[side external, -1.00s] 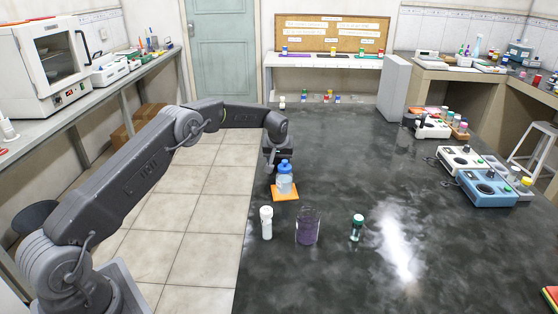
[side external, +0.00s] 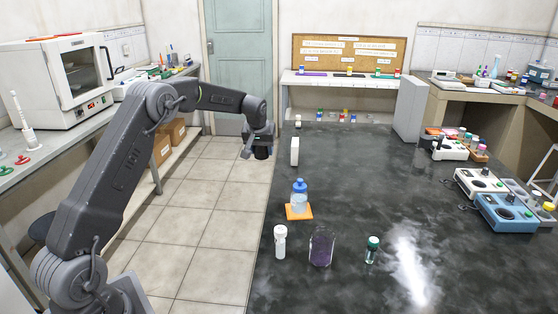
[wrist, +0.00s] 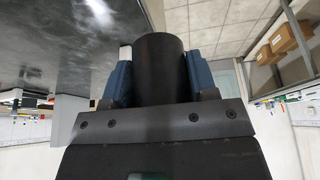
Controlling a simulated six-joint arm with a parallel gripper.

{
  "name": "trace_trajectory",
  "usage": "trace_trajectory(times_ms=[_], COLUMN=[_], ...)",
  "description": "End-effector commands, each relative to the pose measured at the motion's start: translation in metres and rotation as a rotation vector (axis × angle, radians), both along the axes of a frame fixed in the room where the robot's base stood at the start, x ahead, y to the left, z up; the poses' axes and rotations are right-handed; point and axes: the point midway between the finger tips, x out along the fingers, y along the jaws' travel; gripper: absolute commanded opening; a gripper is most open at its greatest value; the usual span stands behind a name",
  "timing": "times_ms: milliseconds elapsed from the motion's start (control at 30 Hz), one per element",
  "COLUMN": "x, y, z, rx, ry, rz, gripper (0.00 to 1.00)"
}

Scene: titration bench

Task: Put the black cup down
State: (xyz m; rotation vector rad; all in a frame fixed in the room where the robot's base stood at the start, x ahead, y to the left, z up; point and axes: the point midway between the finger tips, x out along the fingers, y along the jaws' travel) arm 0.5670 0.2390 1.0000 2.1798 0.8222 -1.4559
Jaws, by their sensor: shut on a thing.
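The black cup (side external: 261,153) hangs from my gripper (side external: 259,146) in the side view, just left of the dark bench's left edge, with floor tiles behind it. In the wrist view the cup (wrist: 162,68) fills the space between the two blue jaw pads of my gripper (wrist: 160,88). The jaws are shut on its sides. The dark bench top (side external: 350,180) lies to the right of the cup in the side view, and the cup appears clear of it.
A white block (side external: 294,151) stands on the bench near the cup. A blue-capped bottle (side external: 299,194) stands on an orange mat (side external: 291,214). The bench centre is clear.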

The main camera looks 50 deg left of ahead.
Motion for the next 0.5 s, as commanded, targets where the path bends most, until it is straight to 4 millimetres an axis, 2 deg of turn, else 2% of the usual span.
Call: trace_trajectory(times_ms=[167,400,500], x=[-0.005,-0.006,0.001], y=[0.006,0.006,-0.016], z=[0.018,0.060,0.055], rx=[0.001,0.002,-0.002], ry=[-0.003,-0.004,0.001], rz=[0.001,-0.003,-0.092], gripper=[0.30,0.30,0.30])
